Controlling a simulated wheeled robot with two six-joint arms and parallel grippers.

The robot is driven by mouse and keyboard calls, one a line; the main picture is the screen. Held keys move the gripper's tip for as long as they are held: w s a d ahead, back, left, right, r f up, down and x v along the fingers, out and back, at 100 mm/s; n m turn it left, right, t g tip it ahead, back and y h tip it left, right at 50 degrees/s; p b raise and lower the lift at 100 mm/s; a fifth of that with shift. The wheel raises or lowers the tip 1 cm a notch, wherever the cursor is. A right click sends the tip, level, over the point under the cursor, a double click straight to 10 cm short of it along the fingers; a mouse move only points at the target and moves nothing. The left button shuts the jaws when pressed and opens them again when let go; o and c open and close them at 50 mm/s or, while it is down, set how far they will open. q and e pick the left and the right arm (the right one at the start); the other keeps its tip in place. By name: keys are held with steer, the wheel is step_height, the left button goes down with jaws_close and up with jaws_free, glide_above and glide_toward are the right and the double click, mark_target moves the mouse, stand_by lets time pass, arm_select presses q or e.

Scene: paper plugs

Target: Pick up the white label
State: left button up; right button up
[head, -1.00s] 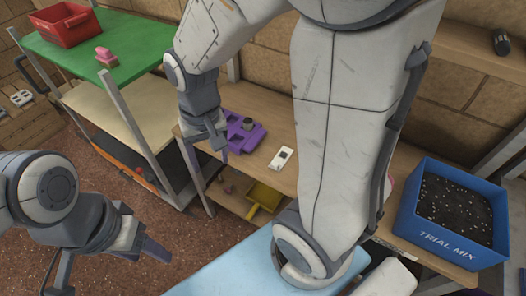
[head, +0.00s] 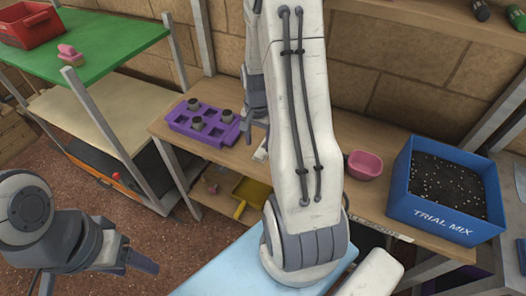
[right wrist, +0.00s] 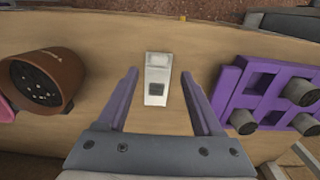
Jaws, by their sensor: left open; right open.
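The white label (right wrist: 157,72) lies on the wooden bench (right wrist: 120,50), with a dark square on it. It shows in the right wrist view between the two purple fingers of my right gripper (right wrist: 160,74), which is open and empty. I cannot tell how high the fingers are above it. In the head view only a sliver of the label (head: 261,150) shows, and my right arm hides much of the right gripper. My left gripper (head: 143,262) is at the lower left of the head view, away from the bench, open with nothing seen in it.
A purple tray (head: 180,125) with several dark plugs stands left of the label. A pink bowl (head: 365,165) and a blue box of soil (head: 430,215) stand to the right. A brown pot (right wrist: 68,70) shows in the right wrist view. A green shelf (head: 110,35) is at left.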

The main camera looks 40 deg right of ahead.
mark_target(259, 154)
step_height(259, 154, down, 5)
steer(key=shift+r, duration=0.1)
jaws_close()
stand_by(0.3)
